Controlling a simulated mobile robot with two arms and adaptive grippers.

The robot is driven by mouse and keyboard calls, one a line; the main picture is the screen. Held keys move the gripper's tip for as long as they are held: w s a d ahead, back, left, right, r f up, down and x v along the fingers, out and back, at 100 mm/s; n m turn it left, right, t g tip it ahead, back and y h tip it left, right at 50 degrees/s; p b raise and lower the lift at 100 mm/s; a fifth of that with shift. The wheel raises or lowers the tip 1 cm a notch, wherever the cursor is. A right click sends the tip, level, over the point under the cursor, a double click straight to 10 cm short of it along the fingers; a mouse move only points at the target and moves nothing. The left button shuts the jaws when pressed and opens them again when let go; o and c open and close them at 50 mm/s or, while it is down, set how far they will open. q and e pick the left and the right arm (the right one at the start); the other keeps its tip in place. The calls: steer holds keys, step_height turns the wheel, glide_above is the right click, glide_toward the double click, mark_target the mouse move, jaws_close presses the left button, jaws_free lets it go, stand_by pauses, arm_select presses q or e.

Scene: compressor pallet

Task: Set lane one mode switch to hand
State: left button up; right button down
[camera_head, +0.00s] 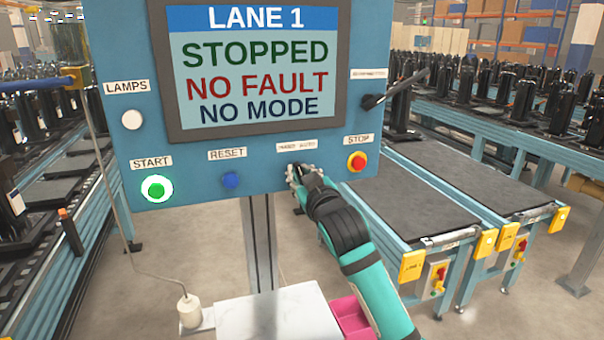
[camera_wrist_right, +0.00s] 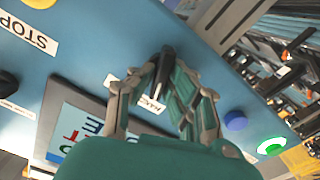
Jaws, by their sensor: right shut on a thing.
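The blue control panel (camera_head: 131,55) fills the middle of the head view. Its screen (camera_head: 252,65) reads LANE 1, STOPPED, NO FAULT, NO MODE. The small label for hand and auto (camera_head: 297,147) is at the panel's lower edge, between RESET and STOP. My right gripper (camera_head: 300,172) is just under that label and hides the switch there in the head view. In the right wrist view, the right gripper (camera_wrist_right: 166,88) is shut on the black mode switch (camera_wrist_right: 166,64), its fingers on either side. The knob's exact angle is hard to read. My left gripper is not in view.
The lit green start button (camera_head: 157,188), blue reset button (camera_head: 231,180) and red stop button (camera_head: 357,162) flank the gripper. A black lever (camera_head: 395,91) juts from the panel's right side. Conveyors (camera_head: 430,180) stand to the right. A pink bin (camera_head: 352,318) is below.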

steer(key=n+p, duration=0.1)
steer(key=n, duration=0.3)
steer(key=shift+n+p, duration=0.35)
steer(key=shift+n, duration=0.05)
stand_by(0.4)
steer(key=c, duration=1.3)
jaws_free()
steer(key=shift+a+f, duration=0.1)
steer(key=shift+c, duration=0.2)
steer(key=shift+s, duration=0.15)
steer(key=v, duration=1.1)
steer(key=shift+s, duration=0.3)
